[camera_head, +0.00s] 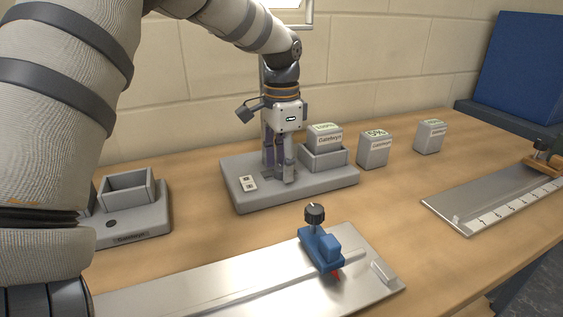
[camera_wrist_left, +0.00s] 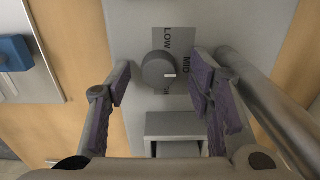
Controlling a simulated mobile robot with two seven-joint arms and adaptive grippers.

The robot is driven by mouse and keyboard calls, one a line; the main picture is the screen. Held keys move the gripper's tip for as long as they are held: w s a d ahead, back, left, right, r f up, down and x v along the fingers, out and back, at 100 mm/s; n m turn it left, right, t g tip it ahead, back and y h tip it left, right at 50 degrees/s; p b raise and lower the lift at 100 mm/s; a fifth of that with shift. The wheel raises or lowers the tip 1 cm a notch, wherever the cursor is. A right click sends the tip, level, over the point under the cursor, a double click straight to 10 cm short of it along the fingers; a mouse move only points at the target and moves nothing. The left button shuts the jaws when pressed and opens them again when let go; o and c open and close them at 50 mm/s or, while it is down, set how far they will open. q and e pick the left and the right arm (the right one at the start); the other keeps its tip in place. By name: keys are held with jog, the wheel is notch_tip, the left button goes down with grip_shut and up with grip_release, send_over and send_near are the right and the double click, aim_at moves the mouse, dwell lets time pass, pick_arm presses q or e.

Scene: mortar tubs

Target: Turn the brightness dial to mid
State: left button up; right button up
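The brightness dial (camera_wrist_left: 157,70) is a round dark grey knob on a grey unit. Its white mark points right and slightly down, close to the MID label (camera_wrist_left: 187,62); the LOW label (camera_wrist_left: 166,38) is above. In the head view my left gripper (camera_head: 280,172) reaches down over the grey unit (camera_head: 310,190) and hides the dial there. My right gripper is not in view.
The unit carries a white switch plate (camera_head: 248,183) and a box with a labelled block (camera_head: 325,138). Two more blocks (camera_head: 374,150) (camera_head: 430,136) stand to the right. A metal plate with a blue slider (camera_head: 320,248) lies in front. Another grey holder (camera_head: 130,205) is at left.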

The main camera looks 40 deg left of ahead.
aim_at(282, 167)
pick_arm(q)
notch_tip(282, 167, up, 8)
jog(key=shift+f, duration=0.25)
jog(key=shift+f, duration=0.1)
dwell(0.4)
